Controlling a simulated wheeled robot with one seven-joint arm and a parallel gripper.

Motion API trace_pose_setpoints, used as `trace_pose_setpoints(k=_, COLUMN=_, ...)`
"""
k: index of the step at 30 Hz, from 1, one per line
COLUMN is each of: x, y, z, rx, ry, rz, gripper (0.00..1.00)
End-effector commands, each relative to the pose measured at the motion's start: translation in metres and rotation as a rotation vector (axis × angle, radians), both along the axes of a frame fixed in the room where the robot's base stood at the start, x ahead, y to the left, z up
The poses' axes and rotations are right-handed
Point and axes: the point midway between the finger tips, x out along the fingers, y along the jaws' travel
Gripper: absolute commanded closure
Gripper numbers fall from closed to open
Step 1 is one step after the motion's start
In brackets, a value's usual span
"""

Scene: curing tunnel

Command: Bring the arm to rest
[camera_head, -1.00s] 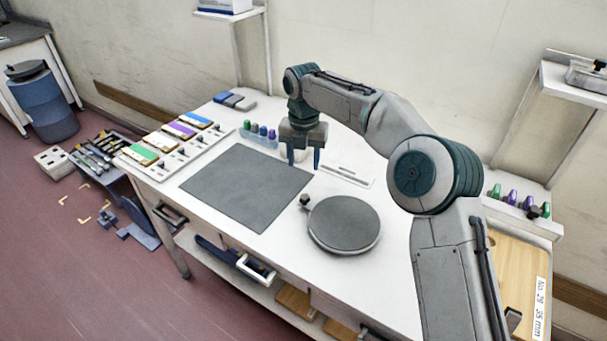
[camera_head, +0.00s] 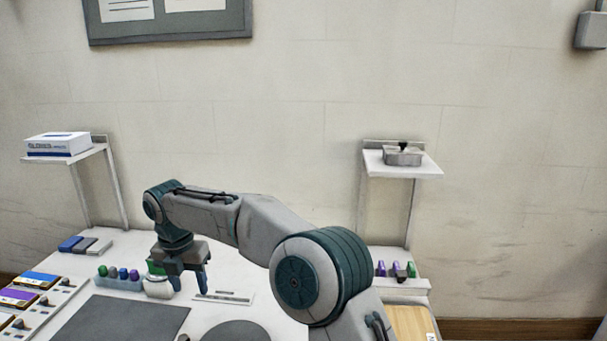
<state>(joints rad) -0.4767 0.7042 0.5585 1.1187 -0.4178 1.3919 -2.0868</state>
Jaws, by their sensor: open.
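My gripper (camera_head: 191,287) hangs fingers down over the back part of the white worktable (camera_head: 210,312). Its two dark blue fingers stand apart, and I see nothing held between them. My arm reaches in from the lower right, bent at the large teal joint.
A rack of colored-cap bottles (camera_head: 120,279) stands left of the gripper. Dark mat (camera_head: 120,322) and round grey plate (camera_head: 237,332) lie in front, partly cut off. Wall shelves hold a glove box (camera_head: 58,145) and a metal tin (camera_head: 402,157). Colored pieces (camera_head: 395,269) sit on a right ledge.

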Motion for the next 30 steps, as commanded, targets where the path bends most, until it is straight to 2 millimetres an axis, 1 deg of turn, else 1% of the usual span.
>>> trace_pose_setpoints(k=1, x=0.0, y=-0.022, z=0.012, rx=-0.002, ry=-0.026, rz=-0.105, gripper=0.52)
trace_pose_setpoints(k=5, x=-0.004, y=-0.071, z=0.031, rx=0.004, ry=-0.07, rz=-0.391, gripper=0.52)
trace_pose_setpoints(k=6, x=-0.006, y=-0.087, z=0.036, rx=0.009, ry=-0.085, rz=-0.482, gripper=0.52)
trace_pose_setpoints(k=8, x=-0.01, y=-0.111, z=0.042, rx=0.019, ry=-0.104, rz=-0.621, gripper=0.52)
trace_pose_setpoints(k=9, x=-0.014, y=-0.128, z=0.046, rx=0.025, ry=-0.117, rz=-0.716, gripper=0.52)
trace_pose_setpoints(k=11, x=-0.02, y=-0.153, z=0.051, rx=0.04, ry=-0.134, rz=-0.861, gripper=0.52)
trace_pose_setpoints(k=12, x=-0.025, y=-0.17, z=0.054, rx=0.049, ry=-0.144, rz=-0.958, gripper=0.52)
trace_pose_setpoints(k=14, x=-0.033, y=-0.196, z=0.057, rx=0.068, ry=-0.159, rz=-1.106, gripper=0.52)
trace_pose_setpoints(k=15, x=-0.039, y=-0.213, z=0.059, rx=0.081, ry=-0.169, rz=-1.207, gripper=0.52)
trace_pose_setpoints(k=20, x=-0.071, y=-0.277, z=0.061, rx=0.149, ry=-0.194, rz=-1.617, gripper=0.52)
trace_pose_setpoints(k=21, x=-0.08, y=-0.293, z=0.061, rx=0.17, ry=-0.196, rz=-1.721, gripper=0.52)
trace_pose_setpoints(k=23, x=-0.095, y=-0.315, z=0.059, rx=0.202, ry=-0.199, rz=-1.878, gripper=0.52)
trace_pose_setpoints(k=24, x=-0.105, y=-0.329, z=0.056, rx=0.226, ry=-0.196, rz=-1.985, gripper=0.52)
trace_pose_setpoints(k=26, x=-0.122, y=-0.348, z=0.052, rx=0.264, ry=-0.192, rz=-2.143, gripper=0.52)
trace_pose_setpoints(k=27, x=-0.134, y=-0.361, z=0.049, rx=0.292, ry=-0.185, rz=-2.25, gripper=0.52)
trace_pose_setpoints(k=30, x=-0.163, y=-0.387, z=0.038, rx=0.362, ry=-0.159, rz=-2.506, gripper=0.52)
